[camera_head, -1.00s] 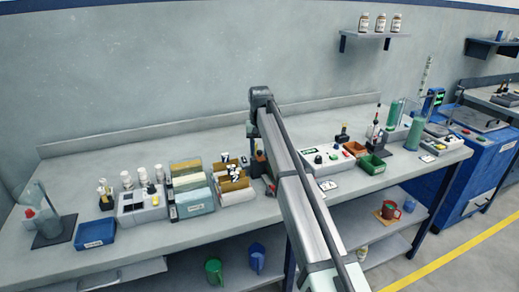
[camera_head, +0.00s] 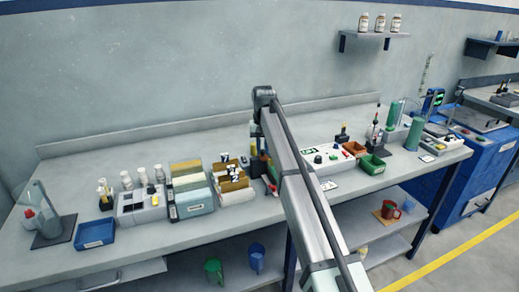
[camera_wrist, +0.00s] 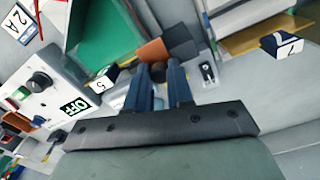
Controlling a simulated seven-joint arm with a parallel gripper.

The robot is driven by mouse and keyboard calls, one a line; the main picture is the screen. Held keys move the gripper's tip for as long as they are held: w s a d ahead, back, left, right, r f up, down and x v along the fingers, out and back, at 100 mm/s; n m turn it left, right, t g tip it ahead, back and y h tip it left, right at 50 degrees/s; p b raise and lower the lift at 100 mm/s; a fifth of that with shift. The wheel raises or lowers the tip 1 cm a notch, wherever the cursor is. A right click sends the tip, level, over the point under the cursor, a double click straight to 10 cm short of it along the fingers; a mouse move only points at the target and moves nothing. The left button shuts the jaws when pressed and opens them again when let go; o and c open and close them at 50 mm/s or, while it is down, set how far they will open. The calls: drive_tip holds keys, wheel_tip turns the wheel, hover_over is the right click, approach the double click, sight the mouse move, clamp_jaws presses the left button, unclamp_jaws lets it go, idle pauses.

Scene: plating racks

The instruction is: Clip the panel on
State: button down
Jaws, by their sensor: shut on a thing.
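My gripper shows in the wrist view (camera_wrist: 159,80) as two dark blue fingers close together. They are shut on a small piece with an orange-brown part and a dark part (camera_wrist: 181,42) beyond the fingertips; I cannot tell whether this is the panel or a clip. A green surface (camera_wrist: 105,42) with a pale edge lies up and left of the fingertips. In the head view my arm hides most of the gripper and what it holds. No clipped joint can be made out.
Racks of upright plates (camera_head: 194,202) stand left of my arm. The front bench strip is mostly clear.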

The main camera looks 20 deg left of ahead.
drive_tip(key=shift+w+d, duration=0.9)
drive_tip(key=c, duration=1)
unclamp_jaws()
drive_tip(key=shift+r, duration=0.1)
wheel_tip(320, 180, up, 14)
drive_tip(key=shift+f, duration=0.15)
